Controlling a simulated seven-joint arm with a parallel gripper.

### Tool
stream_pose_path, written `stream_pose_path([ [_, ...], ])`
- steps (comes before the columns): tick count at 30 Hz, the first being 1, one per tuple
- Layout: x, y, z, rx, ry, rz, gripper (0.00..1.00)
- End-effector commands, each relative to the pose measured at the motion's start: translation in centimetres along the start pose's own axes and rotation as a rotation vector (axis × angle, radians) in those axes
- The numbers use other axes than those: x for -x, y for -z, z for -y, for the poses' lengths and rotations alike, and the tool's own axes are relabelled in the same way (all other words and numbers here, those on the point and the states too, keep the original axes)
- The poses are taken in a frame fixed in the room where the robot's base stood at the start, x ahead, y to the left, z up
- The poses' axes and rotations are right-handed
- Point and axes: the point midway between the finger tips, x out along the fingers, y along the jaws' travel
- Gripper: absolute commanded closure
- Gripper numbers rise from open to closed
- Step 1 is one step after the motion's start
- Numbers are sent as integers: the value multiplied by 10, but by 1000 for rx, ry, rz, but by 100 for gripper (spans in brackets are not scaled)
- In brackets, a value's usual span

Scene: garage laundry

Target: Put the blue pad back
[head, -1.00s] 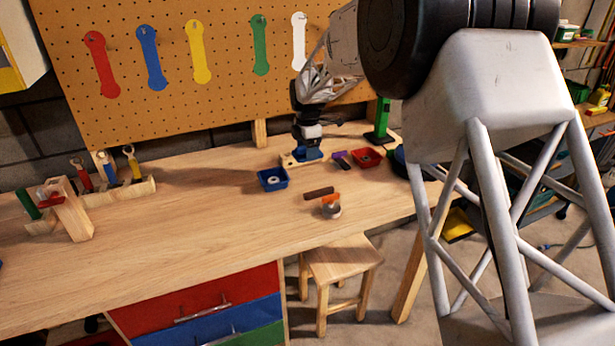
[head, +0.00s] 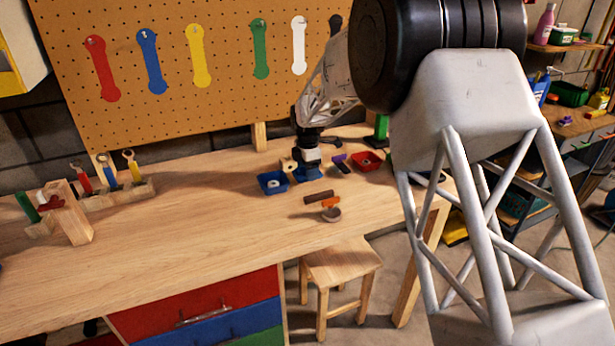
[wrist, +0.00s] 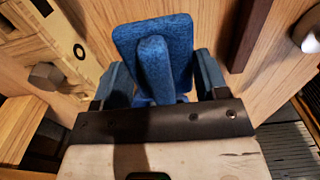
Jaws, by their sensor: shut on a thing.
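The blue pad (wrist: 160,60), a flat textured blue block with a raised ridge along its middle, fills the centre of the wrist view. In the head view my gripper (head: 306,172) points down near the back of the bench, between a blue bin and a red bin. Blue shows at its tip there, but pad and fingers are hard to tell apart. Whether the pad touches the bench is unclear.
The blue bin (head: 272,183) stands left of my gripper, the red bin (head: 366,162) right. A brown bar (head: 318,197), an orange piece (head: 331,202) and a small round item (head: 332,214) lie in front. The left-middle bench (head: 190,235) is clear.

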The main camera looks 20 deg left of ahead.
Motion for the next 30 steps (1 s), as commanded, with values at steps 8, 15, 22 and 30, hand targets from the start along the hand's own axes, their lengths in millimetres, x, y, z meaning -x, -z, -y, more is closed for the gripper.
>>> stream_pose_path([
  [8, -26, 0, 0, 0, 0, 0, 59],
  [15, -27, 0, 0, 0, 1, 0, 59],
  [22, -30, 0, 0, 0, 1, 0, 59],
  [30, -30, 0, 0, 0, 1, 0, 8],
])
